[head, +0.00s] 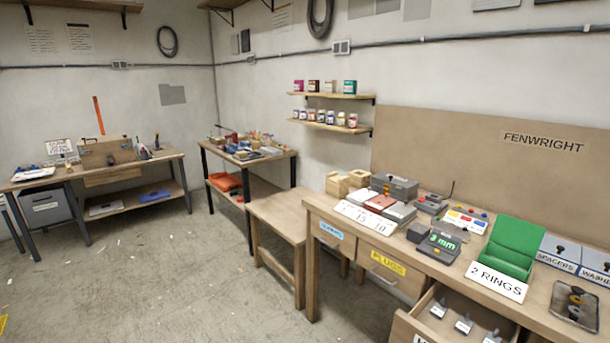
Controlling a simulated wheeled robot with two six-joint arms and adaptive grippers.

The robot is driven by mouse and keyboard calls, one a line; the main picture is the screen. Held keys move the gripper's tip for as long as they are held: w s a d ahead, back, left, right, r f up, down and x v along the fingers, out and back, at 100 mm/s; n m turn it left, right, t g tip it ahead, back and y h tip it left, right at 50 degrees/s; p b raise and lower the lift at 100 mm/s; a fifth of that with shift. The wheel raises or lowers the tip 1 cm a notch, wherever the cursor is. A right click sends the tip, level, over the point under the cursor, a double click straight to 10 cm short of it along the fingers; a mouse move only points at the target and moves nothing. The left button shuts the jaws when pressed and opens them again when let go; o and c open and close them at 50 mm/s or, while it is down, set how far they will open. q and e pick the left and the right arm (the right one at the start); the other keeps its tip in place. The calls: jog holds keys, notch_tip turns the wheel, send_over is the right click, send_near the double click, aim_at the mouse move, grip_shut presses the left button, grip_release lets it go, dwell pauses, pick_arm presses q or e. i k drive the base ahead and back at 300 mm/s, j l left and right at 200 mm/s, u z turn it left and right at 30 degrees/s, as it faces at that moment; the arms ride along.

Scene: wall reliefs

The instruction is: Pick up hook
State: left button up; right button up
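No gripper shows in the head view. I cannot pick out a hook with certainty. An open drawer (412,322) under the right workbench holds several small dark grey parts with white tags, one of them at its left end (439,308); they are too small to tell whether any is a hook. A small metal tray (558,311) at the bench's right holds dark little parts, also too small to name.
The right workbench (450,262) carries a green bin (513,246) with a "2 RINGS" sign (497,281), a "3 mm" display (439,244), and spacer and washer bins (558,252). A low wooden bench (278,211) stands left of it. Open floor (170,270) lies at left.

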aim_at(464, 325)
jog(key=z, duration=1.1)
